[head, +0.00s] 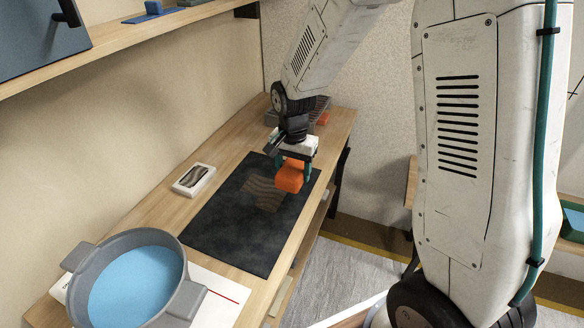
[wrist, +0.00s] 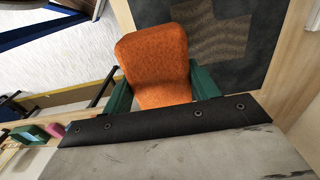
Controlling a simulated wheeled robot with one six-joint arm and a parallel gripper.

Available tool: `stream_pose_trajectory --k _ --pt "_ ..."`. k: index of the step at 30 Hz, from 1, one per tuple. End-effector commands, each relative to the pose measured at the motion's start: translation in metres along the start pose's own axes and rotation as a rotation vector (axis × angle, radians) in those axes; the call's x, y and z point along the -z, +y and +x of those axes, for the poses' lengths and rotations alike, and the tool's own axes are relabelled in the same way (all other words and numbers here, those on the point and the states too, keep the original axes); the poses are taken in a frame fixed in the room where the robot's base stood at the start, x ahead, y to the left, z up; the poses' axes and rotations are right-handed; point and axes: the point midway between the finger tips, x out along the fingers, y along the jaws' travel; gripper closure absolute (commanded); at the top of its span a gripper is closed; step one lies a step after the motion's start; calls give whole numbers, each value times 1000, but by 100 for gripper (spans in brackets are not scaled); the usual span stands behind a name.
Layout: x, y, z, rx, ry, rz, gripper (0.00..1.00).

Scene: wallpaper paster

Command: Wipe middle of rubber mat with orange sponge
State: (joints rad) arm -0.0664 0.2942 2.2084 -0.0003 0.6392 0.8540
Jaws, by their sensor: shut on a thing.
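The orange sponge (head: 290,175) is held between the green fingers of my gripper (head: 294,168), near the right edge of the dark rubber mat (head: 215,236). In the wrist view the sponge (wrist: 157,62) sits between both fingers of my gripper (wrist: 163,88), with the mat (wrist: 160,12) beyond it. The sponge appears to be above the mat or its edge; contact cannot be told. A brownish striped patch (head: 264,192) lies on the middle of the mat and is partly hidden by the sponge in the head view.
A grey tub of blue liquid (head: 136,283) stands at the front left of the wooden bench. A small white tray (head: 194,179) lies left of the mat. A grey rack (head: 318,104) and an orange item (head: 324,118) stand behind my gripper. A shelf (head: 130,37) overhangs the left.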

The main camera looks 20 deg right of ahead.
Motion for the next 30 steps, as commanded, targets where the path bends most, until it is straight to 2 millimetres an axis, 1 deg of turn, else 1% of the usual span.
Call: stream_pose_trajectory --k 4,12,18,24,30 --pt "-2 0 8 -1 -1 -1 64" --pt "-2 0 40 -2 -2 -2 64" --pt "-2 -1 58 -2 -1 -3 64" --pt "-2 -1 65 0 0 -3 64" --pt "-2 -1 65 0 0 -3 64"
